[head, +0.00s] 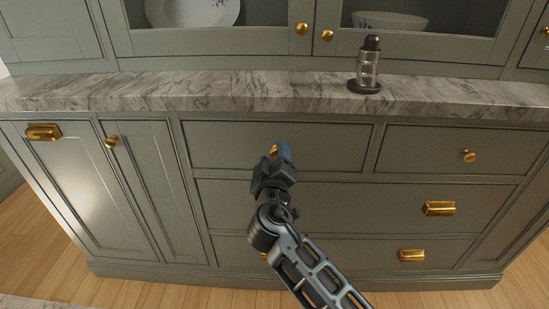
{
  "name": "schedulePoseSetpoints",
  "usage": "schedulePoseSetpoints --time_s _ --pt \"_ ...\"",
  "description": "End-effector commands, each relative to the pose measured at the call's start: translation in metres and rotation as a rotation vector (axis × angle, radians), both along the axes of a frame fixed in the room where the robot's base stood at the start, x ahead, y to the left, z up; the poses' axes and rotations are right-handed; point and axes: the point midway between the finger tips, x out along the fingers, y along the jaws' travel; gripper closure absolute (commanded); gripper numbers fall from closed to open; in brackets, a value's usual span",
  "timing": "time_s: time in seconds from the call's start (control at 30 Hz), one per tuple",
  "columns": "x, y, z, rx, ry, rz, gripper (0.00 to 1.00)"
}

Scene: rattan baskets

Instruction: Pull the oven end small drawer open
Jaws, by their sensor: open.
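A grey-green cabinet has two small top drawers, both closed flush. The middle small drawer (225,143) has a round brass knob (274,149). The right small drawer (425,146) has its own brass knob (468,156). No oven is in view, so I cannot tell which one is at the oven end.
A marble countertop (220,90) juts out above the drawers, with a grinder-like bottle (368,68) on it. Wide drawers with brass cup handles (439,209) lie below. Cabinet doors (80,190) are at the left. Wooden floor (40,250) is clear in front.

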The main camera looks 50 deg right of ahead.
Motion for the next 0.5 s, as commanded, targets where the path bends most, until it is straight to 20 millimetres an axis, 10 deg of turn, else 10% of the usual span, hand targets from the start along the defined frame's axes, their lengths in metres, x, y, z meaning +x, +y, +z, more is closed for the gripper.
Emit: schedulePoseSetpoints --time_s 0.5 --pt "-0.0002 0.0003 0.0 0.0 0.0 0.0 0.88"
